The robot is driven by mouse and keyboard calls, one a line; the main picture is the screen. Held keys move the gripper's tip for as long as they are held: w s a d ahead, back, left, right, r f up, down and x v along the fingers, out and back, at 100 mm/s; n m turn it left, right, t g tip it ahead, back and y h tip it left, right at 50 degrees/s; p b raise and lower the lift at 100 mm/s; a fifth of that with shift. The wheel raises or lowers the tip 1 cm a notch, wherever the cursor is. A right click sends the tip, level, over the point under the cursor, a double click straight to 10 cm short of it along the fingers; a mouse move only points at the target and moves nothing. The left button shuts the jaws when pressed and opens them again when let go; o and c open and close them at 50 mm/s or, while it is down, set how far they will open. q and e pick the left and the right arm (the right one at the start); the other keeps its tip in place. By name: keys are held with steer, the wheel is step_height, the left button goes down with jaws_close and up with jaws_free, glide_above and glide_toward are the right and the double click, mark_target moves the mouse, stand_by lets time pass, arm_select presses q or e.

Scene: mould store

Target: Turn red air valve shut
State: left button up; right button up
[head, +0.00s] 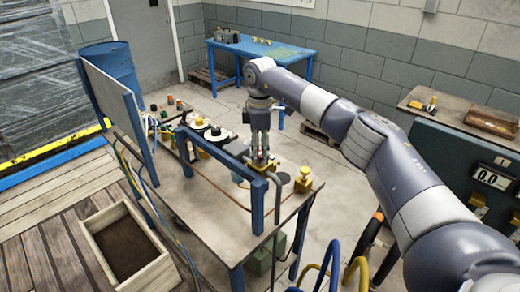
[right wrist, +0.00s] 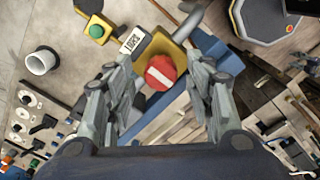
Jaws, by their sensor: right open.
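The red air valve (right wrist: 161,72) shows in the right wrist view as a round red knob with a pale bar across it, on a yellow body (right wrist: 167,45). A small white label with dark lettering (right wrist: 133,41) is beside it. My right gripper (head: 260,152) points down over the workbench (head: 190,200). In the right wrist view its two fingers stand apart, left and right of the red knob, with nothing held. I cannot tell if they touch it. In the head view the gripper hides the red knob. My left gripper is not in view.
A blue frame bar (head: 222,155) runs across the bench close to my right gripper. Dials and a white cup-shaped part (right wrist: 41,61) are nearby. A wooden box (head: 128,245) stands on the floor at the left.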

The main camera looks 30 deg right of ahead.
mark_target(260, 154)
step_height(260, 154, up, 12)
stand_by(0.5)
stand_by(0.4)
